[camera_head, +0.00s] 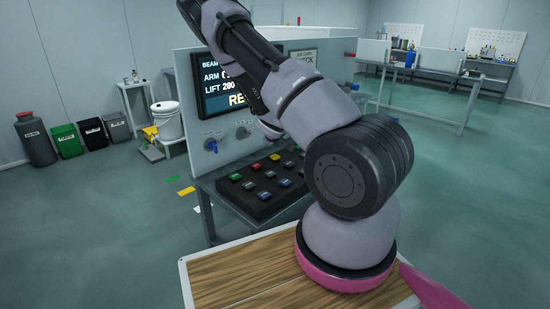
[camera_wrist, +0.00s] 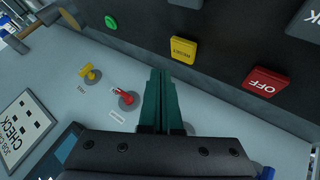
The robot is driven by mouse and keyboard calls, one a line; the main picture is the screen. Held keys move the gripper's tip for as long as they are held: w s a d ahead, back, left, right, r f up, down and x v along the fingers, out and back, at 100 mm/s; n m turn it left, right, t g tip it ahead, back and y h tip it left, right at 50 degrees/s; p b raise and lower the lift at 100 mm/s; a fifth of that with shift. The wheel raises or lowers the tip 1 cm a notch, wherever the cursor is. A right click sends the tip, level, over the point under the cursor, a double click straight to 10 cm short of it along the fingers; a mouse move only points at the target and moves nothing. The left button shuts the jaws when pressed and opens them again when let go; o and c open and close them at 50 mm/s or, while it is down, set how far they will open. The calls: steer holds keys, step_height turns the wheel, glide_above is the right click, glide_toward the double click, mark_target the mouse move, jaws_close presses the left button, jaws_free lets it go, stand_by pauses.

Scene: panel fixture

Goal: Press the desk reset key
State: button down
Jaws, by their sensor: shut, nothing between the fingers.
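The yellow key labelled RESET (camera_wrist: 183,50) sits on the black key block on the desk. My gripper (camera_wrist: 160,72) has green fingers, shut and empty. In the wrist view their tips point toward the block, just below and left of the RESET key; they look apart from it, but the depth is hard to judge. In the head view my arm hides the gripper.
The red OFF key (camera_wrist: 264,81) and a round-looking green key (camera_wrist: 110,22) flank RESET. An upright panel (camera_head: 190,110) with a screen (camera_head: 225,90) and knobs, including a red one (camera_wrist: 127,98) and a yellow one (camera_wrist: 90,73), stands behind the key block (camera_head: 262,205).

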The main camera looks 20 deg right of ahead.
mark_target(276, 155)
steer(key=shift+f, duration=1)
stand_by(1.3)
steer(key=shift+f, duration=0.4)
steer(key=shift+f, duration=0.45)
stand_by(0.5)
stand_by(0.4)
steer(key=shift+r, duration=0.9)
steer(key=shift+r, duration=2.5)
